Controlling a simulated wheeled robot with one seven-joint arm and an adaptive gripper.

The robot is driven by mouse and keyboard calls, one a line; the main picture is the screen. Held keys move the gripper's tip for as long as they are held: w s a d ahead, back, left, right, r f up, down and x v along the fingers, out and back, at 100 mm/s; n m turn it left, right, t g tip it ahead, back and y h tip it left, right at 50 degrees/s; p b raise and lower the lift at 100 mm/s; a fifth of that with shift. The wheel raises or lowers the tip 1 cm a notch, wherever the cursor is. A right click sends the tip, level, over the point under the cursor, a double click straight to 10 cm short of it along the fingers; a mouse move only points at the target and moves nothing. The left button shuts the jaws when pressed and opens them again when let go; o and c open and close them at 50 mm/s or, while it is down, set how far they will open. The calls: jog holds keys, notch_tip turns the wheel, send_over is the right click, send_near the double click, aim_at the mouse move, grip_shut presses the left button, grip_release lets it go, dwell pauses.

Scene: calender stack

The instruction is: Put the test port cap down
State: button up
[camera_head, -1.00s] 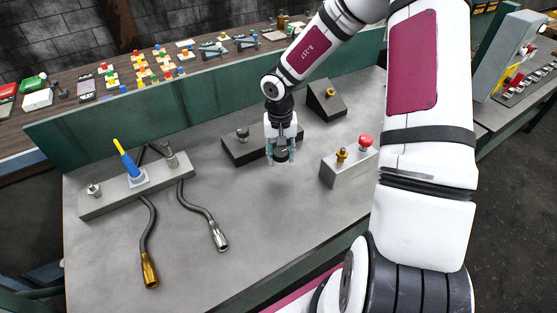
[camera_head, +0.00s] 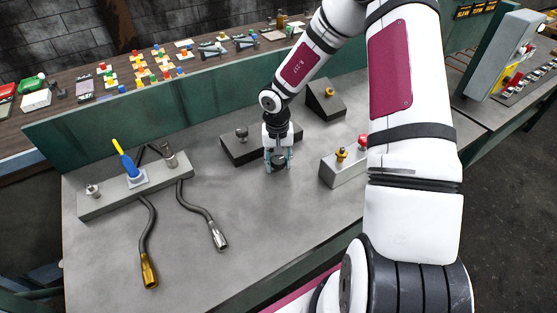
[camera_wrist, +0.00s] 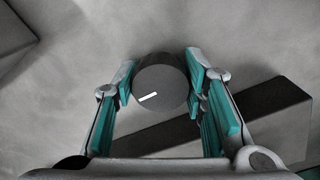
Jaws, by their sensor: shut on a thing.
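The test port cap (camera_wrist: 160,83) is a dark grey round cap with a short white mark on its top. It sits between the two teal-padded fingers of my gripper (camera_wrist: 163,90) in the wrist view. In the head view my gripper (camera_head: 279,163) points down at the bench top, just in front of a dark block, and the cap's dark edge (camera_head: 279,164) shows between the fingertips. I cannot tell whether the cap touches the bench.
The dark block (camera_head: 239,152) with a knob stands behind my gripper. A grey block (camera_head: 343,173) with brass and red fittings is to the right. A manifold (camera_head: 105,204) with a blue-yellow lever and hoses is to the left. The bench front (camera_head: 265,220) is clear.

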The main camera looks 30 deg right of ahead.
jog(key=shift+f, duration=0.25)
jog(key=o, duration=1.2)
jog(key=shift+r, duration=0.1)
